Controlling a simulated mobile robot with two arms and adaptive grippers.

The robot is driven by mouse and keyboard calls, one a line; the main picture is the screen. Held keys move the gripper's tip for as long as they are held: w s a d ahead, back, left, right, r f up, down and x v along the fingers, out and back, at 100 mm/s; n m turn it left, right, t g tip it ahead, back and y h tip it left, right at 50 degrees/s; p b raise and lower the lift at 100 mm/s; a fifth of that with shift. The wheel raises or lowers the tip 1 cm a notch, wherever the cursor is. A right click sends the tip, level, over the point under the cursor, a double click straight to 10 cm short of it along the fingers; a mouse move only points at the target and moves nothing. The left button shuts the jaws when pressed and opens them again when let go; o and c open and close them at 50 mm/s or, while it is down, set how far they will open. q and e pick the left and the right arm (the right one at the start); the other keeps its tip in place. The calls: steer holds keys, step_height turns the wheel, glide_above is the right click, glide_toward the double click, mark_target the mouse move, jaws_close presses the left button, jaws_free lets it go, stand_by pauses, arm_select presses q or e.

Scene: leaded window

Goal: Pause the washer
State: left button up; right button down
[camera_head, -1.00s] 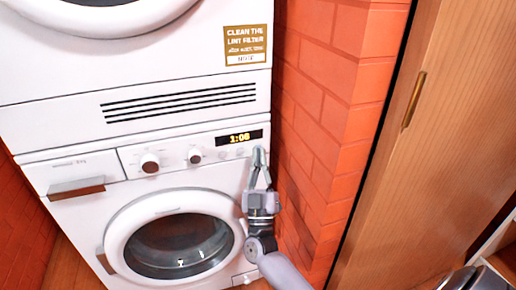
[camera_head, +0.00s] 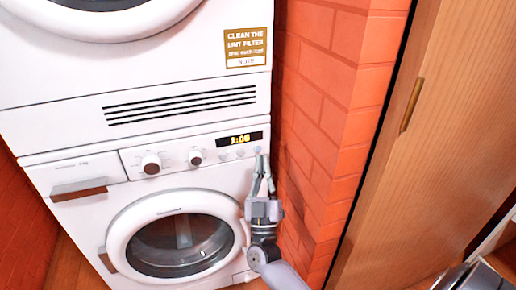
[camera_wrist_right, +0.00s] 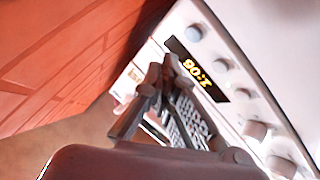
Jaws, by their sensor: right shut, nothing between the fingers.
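The white washer (camera_head: 112,200) is the lower machine in the head view, with a round glass door (camera_head: 180,245). Its panel has two knobs, several small round buttons (camera_head: 240,153) and a lit display (camera_head: 240,139) reading 1:06. The display also shows tilted in the right wrist view (camera_wrist_right: 196,68), with a round button (camera_wrist_right: 193,33) past its end. My right gripper (camera_head: 259,157) is shut and empty, its fingertips at the panel's right end, just below the display. Whether they touch a button I cannot tell. In the right wrist view its fingers (camera_wrist_right: 168,68) overlap the display's edge. My left gripper is out of view.
A second white machine (camera_head: 60,75) with a lint-filter label stands directly above the washer. An orange brick wall (camera_head: 325,110) rises close to the right of my right gripper. A wooden door (camera_head: 440,140) with a handle is farther right.

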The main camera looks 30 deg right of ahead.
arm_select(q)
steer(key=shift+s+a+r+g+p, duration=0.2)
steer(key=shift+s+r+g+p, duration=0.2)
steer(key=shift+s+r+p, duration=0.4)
arm_select(e)
steer(key=s, duration=0.1)
steer(key=s+a, duration=0.1)
steer(key=s, duration=0.1)
steer(key=shift+s, duration=0.3)
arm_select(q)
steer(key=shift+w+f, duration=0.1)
